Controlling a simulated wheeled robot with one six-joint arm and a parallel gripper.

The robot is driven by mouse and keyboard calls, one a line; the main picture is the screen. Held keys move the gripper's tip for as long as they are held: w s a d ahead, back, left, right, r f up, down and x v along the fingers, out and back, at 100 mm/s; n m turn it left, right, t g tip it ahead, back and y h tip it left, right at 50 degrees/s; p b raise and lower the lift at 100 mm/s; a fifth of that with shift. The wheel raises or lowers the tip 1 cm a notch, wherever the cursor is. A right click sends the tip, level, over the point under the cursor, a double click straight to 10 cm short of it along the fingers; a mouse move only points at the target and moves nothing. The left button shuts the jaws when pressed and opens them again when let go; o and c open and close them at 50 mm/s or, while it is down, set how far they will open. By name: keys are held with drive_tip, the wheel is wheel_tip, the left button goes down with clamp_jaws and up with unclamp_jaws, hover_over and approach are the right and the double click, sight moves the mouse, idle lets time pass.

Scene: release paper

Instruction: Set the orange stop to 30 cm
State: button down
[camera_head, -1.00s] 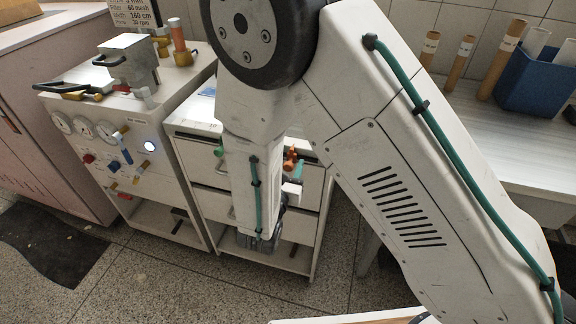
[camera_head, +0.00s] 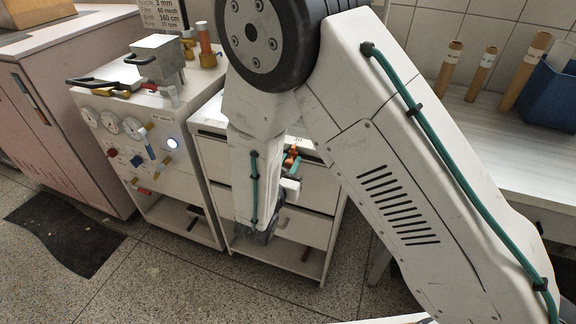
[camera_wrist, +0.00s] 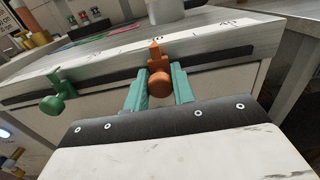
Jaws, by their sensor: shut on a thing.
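The orange stop (camera_wrist: 159,82) sits on the dark rail along the front edge of the cabinet top, in the middle of the wrist view. Its pointer stands up against the scale on the edge. My gripper (camera_wrist: 160,88) has its two teal fingers shut on the stop's round knob, one on each side. In the head view the orange stop (camera_head: 291,158) shows just right of my forearm, and my fingers are mostly hidden there. A green stop (camera_wrist: 55,95) sits on the same rail to the left.
The dark rail (camera_wrist: 105,80) runs along the cabinet's front. A white machine with gauges (camera_head: 132,125) stands to the left. A side table (camera_head: 470,140) with cardboard tubes (camera_head: 483,75) and a blue bin (camera_head: 549,92) is at the right.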

drive_tip(key=c, duration=1.2)
unclamp_jaws()
drive_tip(key=v, duration=0.8)
